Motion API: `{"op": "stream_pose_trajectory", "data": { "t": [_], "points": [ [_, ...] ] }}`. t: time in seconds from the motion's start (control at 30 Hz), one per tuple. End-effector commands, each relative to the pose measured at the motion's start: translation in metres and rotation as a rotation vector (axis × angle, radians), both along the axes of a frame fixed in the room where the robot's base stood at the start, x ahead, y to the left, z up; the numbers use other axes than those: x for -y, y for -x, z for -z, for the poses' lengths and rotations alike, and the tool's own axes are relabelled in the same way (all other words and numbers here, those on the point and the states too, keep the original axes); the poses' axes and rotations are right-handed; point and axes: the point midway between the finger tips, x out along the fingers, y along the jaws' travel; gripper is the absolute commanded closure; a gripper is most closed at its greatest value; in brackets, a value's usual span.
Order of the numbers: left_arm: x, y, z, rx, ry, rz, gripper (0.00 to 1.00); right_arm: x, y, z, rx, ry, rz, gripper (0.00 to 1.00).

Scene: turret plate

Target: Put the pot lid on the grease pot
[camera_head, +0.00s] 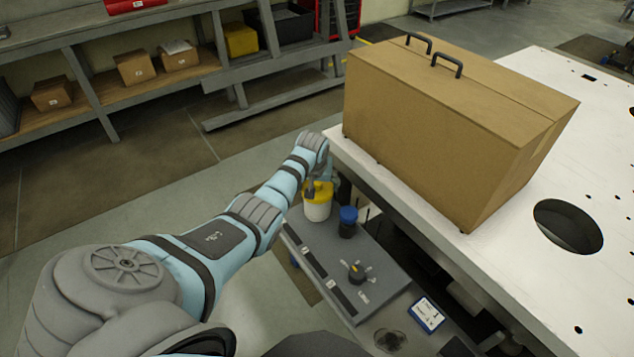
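A white pot (317,209) with a yellow top (321,190) stands at the far end of a grey shelf. The yellow part looks like a lid at the pot's mouth; I cannot tell if it is fully seated. My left arm reaches in from the left, and its wrist hangs just above the yellow part. My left gripper (313,190) is small and mostly hidden there, close to or touching the yellow part. I cannot see whether its fingers are closed. My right gripper is out of view.
A dark jar with a blue cap (348,221) stands right beside the pot. A large cardboard case (450,130) sits on the white plate (510,255) to the right.

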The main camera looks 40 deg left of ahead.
Motion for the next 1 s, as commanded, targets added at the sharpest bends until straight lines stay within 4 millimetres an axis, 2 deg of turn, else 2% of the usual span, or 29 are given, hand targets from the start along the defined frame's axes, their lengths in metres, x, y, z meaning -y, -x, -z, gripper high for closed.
{"op": "stream_pose_trajectory", "data": {
  "t": [0.4, 1.0],
  "points": [
    [0.000, 0.000, 0.000, 0.000, 0.000, 0.000, 0.52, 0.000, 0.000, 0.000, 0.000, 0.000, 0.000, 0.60],
    [0.000, 0.000, 0.012, 0.001, 0.000, 0.000, 0.52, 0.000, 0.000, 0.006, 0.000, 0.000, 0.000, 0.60]
  ]
}}
